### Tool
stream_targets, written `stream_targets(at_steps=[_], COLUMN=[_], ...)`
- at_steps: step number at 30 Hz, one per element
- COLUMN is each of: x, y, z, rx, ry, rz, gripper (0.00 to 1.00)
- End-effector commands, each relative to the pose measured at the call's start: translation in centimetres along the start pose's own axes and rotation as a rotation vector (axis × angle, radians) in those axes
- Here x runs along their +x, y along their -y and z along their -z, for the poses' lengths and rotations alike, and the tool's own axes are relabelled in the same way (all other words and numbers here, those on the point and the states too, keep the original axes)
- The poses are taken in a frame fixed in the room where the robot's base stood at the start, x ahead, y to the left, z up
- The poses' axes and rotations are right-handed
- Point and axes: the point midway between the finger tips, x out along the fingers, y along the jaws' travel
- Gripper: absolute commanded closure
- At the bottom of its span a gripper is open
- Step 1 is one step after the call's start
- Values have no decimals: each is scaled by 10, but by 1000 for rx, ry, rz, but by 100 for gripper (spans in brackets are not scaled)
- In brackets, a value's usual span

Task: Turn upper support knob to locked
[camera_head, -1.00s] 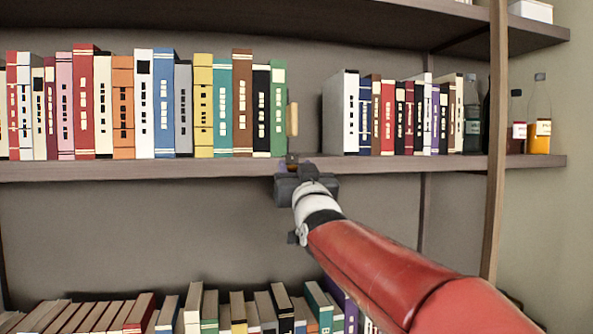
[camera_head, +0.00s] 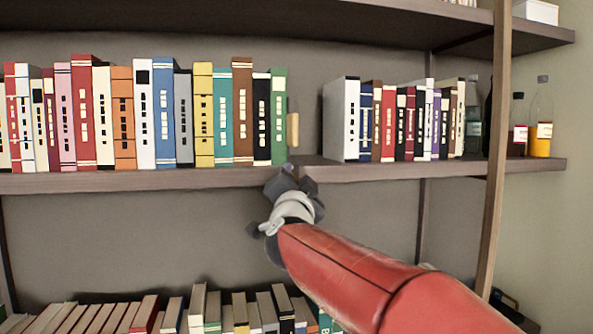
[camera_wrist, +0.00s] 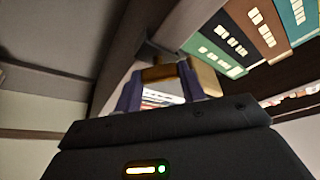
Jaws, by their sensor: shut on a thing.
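My gripper (camera_wrist: 160,84) shows in the wrist view with its two purple fingers shut on a wood-coloured piece, which seems to be the upper support knob (camera_wrist: 160,73). A dark grey part (camera_wrist: 147,50) sits just behind it against the shelf board. In the head view my gripper (camera_head: 288,176) is at the front edge of the middle shelf (camera_head: 150,180), tilted, below the gap between two book rows. The knob is hidden there behind my gripper. The frames do not show clearly whether it stands at locked.
An upright light wooden piece (camera_head: 293,129) stands beside the green book (camera_head: 278,115). More books (camera_head: 348,118) and bottles (camera_head: 541,125) stand to the right. A wooden post (camera_head: 497,150) rises at the right. Books fill the lower shelf; space between the shelves is open.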

Motion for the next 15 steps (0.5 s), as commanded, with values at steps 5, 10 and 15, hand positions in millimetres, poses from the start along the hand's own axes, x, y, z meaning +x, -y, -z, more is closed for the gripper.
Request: stream_targets(at_steps=[5, 10, 15], x=[1, 0, 0], y=[2, 2, 1], z=[1, 1, 0], rx=[98, 157, 188], ry=[1, 1, 0], rz=[-40, -64, -77], gripper=[83, 83, 83])
